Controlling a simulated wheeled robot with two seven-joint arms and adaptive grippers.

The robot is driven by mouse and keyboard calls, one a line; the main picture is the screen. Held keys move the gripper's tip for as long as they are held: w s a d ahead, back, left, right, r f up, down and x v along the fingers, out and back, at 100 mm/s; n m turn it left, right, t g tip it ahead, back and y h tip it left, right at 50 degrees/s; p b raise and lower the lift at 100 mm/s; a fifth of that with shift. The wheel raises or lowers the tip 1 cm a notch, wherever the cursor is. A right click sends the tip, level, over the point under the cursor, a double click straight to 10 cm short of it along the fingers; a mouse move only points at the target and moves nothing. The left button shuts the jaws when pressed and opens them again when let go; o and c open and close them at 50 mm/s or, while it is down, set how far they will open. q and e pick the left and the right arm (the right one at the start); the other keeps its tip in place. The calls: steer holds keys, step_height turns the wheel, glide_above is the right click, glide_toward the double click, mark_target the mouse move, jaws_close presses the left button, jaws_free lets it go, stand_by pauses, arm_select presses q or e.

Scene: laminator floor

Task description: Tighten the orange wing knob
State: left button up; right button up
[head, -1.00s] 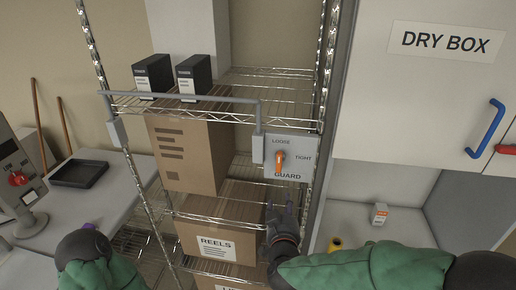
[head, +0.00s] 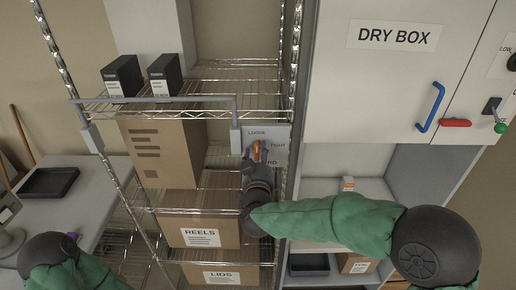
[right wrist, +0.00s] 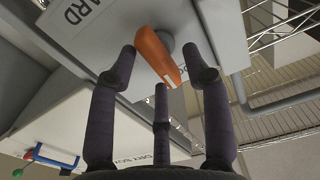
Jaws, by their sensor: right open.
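The orange wing knob (head: 257,150) is on the grey guard plate (head: 279,143), with LOOSE printed above it and TIGHT to its right. Its wing stands roughly upright, towards LOOSE. My right gripper (head: 255,163) is at the knob from below and hides part of it and of the GUARD label. In the right wrist view the knob (right wrist: 158,57) lies between the spread dark fingers of the open right gripper (right wrist: 160,78). Gaps show beside the knob; I cannot tell whether any finger touches it. My left gripper is not visible; only that arm's green sleeve and dark joint show.
A grey guard bar (head: 165,100) runs across the wire rack (head: 215,112) left of the plate. Cartons, including the REELS box (head: 203,252), stand on the shelves. The dry box (head: 385,85) is at the right, with a blue handle (head: 430,107).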

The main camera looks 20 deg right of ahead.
steer(key=shift+x, duration=1.1)
